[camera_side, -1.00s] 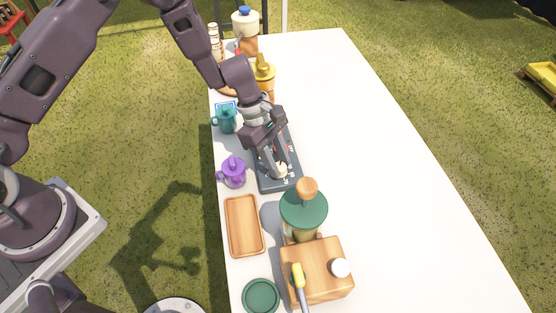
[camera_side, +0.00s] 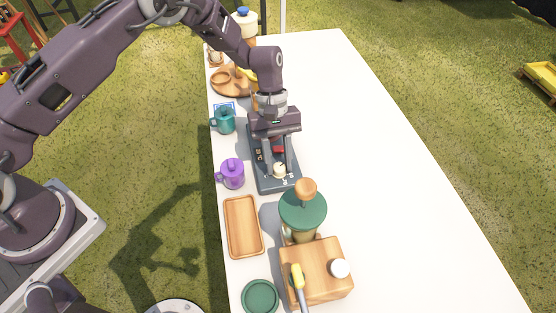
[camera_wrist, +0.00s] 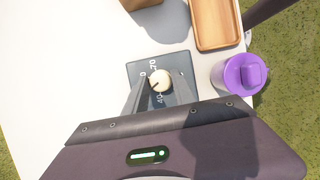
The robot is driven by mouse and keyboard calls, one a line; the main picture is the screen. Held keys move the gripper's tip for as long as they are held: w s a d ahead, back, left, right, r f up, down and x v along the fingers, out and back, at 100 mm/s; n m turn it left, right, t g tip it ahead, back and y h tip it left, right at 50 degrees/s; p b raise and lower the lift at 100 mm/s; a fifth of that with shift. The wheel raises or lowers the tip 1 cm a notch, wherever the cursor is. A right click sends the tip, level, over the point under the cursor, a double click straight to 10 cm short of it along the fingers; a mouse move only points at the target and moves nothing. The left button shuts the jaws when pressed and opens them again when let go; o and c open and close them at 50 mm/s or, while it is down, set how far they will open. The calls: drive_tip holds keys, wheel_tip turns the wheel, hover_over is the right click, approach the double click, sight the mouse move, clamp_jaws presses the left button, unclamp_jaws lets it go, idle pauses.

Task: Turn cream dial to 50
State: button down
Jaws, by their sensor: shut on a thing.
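The cream dial (camera_side: 280,170) sits at the near end of a dark grey panel (camera_side: 262,181). In the wrist view the cream dial (camera_wrist: 159,80) has a dark pointer line on its left part, and white numbers including 70 and 40 are printed around it. My gripper (camera_side: 279,172) points down over the panel and is shut on the dial, one finger at each side. It also shows in the wrist view (camera_wrist: 158,92). The fingers and the gripper body hide part of the scale, so the exact reading cannot be told.
A purple lidded mug (camera_side: 233,174) and a teal mug (camera_side: 224,121) stand left of the panel. A wooden tray (camera_side: 243,250) and a green-topped grinder-like machine (camera_side: 302,210) stand in front. The table's right side (camera_side: 370,150) is clear.

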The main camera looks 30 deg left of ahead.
drive_tip(key=shift+m+g, duration=0.3)
drive_tip(key=shift+m, duration=0.3)
drive_tip(key=c, duration=1.1)
unclamp_jaws()
drive_tip(key=shift+o, duration=0.2)
drive_tip(key=v, duration=0.7)
drive_tip(key=shift+d+r, duration=0.1)
drive_tip(key=shift+r, duration=0.05)
